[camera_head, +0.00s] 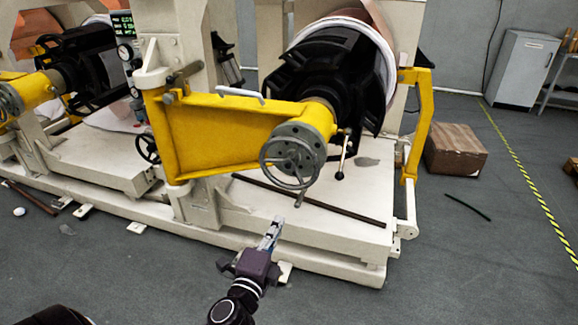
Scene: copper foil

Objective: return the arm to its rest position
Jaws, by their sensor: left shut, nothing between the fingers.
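My left gripper (272,232) is in the lower middle of the head view, with its arm coming up from the bottom edge. Its fingers are shut with nothing between them. They point up and away, in front of the beige base (320,262) of the machine. In the picture, the fingertips lie below the grey handwheel (292,163), apart from it. I cannot tell how far the fingers are from the base. My right gripper is not in view.
The machine's yellow swing arm (215,135) and black chuck (335,75) stand ahead. A dark rod (320,203) lies on the base. A brown box (455,150) and a grey cabinet (522,68) are at the right. Grey floor (480,260) is open at the lower right.

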